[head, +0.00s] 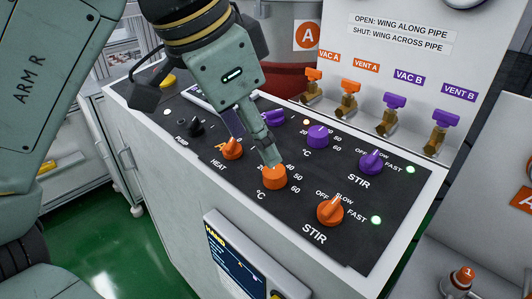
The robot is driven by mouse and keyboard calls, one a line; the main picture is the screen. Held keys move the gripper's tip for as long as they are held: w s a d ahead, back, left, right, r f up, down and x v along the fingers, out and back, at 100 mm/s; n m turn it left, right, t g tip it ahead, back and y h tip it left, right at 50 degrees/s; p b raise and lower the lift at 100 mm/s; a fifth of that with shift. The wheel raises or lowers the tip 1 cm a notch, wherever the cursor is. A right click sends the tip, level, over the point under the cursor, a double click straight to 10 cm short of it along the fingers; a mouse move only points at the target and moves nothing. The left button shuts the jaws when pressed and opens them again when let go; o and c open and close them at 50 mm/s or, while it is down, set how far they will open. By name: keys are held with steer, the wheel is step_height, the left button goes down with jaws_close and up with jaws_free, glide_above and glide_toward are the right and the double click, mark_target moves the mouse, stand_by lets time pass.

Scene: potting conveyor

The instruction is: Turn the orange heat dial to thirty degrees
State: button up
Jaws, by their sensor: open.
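The dial's pointer is hidden.
The orange HEAT knob (232,149) is close left of my gripper. The orange STIR knob (330,210) is to the right, beside a lit green lamp (376,220). A purple °C dial (318,136) and purple STIR knob (371,162) sit behind. Several valves line the back wall.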

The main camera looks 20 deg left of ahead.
steer(key=v, duration=0.3)
steer(key=shift+s+r, duration=0.15)
steer(key=shift+r, duration=0.2)
